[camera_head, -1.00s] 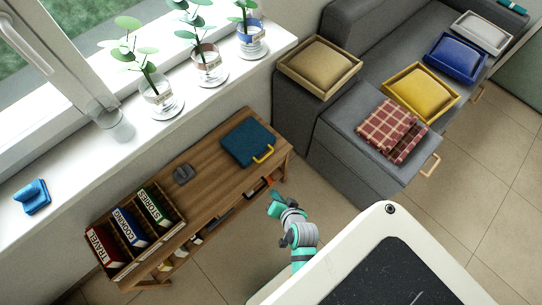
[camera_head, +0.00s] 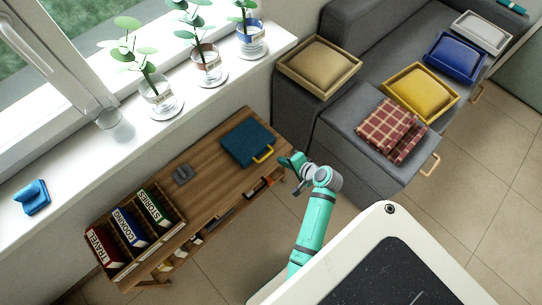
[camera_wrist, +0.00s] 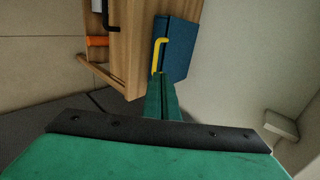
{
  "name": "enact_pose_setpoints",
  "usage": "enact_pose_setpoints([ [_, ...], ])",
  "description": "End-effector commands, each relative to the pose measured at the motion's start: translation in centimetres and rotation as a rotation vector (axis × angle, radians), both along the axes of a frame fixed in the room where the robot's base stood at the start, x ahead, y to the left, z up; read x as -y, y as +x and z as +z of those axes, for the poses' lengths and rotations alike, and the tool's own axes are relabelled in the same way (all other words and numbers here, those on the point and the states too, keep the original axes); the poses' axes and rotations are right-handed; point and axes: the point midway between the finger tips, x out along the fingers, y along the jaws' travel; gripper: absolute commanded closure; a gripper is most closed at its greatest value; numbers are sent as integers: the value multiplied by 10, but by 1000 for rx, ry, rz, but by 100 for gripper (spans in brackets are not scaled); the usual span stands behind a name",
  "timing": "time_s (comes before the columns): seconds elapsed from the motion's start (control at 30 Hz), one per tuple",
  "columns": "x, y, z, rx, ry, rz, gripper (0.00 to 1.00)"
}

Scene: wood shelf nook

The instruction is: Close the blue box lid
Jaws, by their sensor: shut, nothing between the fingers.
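The dark blue box (camera_head: 247,142) with a yellow handle (camera_head: 263,154) rests on the right end of the wooden bench. Its top looks flat in the head view; I cannot tell whether the lid is fully down. In the wrist view the blue box (camera_wrist: 178,48) and its yellow handle (camera_wrist: 157,55) lie just beyond my fingertips. My green gripper (camera_head: 284,161) is shut and empty, beside the bench's right front corner, close to the handle. It also shows in the wrist view (camera_wrist: 162,78), its tips near the handle's lower end. I cannot tell whether they touch.
The wooden bench (camera_head: 203,178) also holds a small grey object (camera_head: 182,175) and a rack of labelled binders at its left. Items fill the shelf below. The grey sofa (camera_head: 335,146) stands right of the bench, with cushions in trays. Potted plants line the windowsill.

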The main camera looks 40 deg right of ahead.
Motion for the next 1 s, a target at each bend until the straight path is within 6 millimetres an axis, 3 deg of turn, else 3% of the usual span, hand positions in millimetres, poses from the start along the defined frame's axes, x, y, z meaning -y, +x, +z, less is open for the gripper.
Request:
enact_pose_setpoints([
  [0.2, -3, 32, -28, -1, 0, 4, 100],
  [0.5, -5, 64, -56, -1, 1, 2, 100],
  [1.0, -5, 71, -63, -1, -2, 2, 100],
])
